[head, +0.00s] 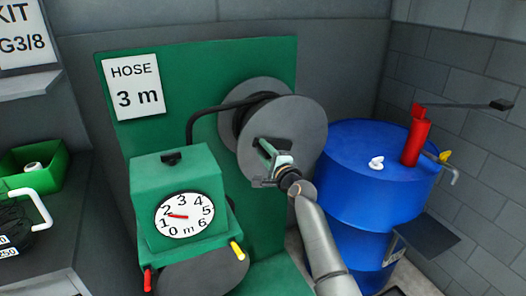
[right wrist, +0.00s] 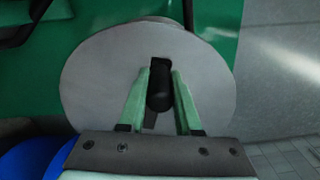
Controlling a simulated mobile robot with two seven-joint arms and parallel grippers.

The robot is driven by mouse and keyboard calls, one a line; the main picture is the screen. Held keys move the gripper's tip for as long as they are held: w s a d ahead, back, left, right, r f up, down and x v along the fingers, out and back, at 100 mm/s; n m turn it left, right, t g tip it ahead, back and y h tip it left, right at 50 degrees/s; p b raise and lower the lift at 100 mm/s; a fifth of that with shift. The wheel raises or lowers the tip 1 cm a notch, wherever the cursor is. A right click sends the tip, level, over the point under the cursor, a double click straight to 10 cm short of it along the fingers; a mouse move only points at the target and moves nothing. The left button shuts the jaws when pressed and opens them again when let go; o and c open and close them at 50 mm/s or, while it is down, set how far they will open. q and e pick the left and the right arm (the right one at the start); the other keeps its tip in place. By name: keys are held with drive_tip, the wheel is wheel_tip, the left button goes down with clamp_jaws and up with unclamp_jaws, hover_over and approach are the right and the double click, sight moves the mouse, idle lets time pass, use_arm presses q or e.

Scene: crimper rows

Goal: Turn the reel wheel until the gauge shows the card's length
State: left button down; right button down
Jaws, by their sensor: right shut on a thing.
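The grey reel wheel (head: 310,115) stands on the green panel, with black hose wound behind it. My right gripper (head: 268,152) is at the wheel's face. In the right wrist view, its two green fingers (right wrist: 160,95) are shut on the black crank handle (right wrist: 160,85) of the wheel. The card (head: 133,87) reads "HOSE 3 m". The white gauge (head: 184,215) on the green box runs from 0 to 6 m. Its red needle points left, between 1 and 2, close to the 2. My left gripper is not in view.
A blue drum (head: 355,190) with a red pump (head: 416,138) stands right of the reel. A bench with a green bin (head: 32,168) is at the left. Below the gauge box (head: 175,180) are red and yellow handles. A grey block wall closes the right side.

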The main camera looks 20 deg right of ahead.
drive_tip(key=shift+d+r, duration=0.15)
drive_tip(key=shift+r, duration=0.05)
drive_tip(key=c, duration=0.6)
unclamp_jaws()
drive_tip(key=shift+f, duration=0.1)
drive_tip(key=shift+s+p, duration=0.35)
drive_tip(key=shift+p, duration=0.1)
drive_tip(key=s+p, duration=0.2)
drive_tip(key=s, duration=0.9)
drive_tip(key=shift+s+d+p, duration=0.35)
drive_tip(key=shift+d, duration=0.1)
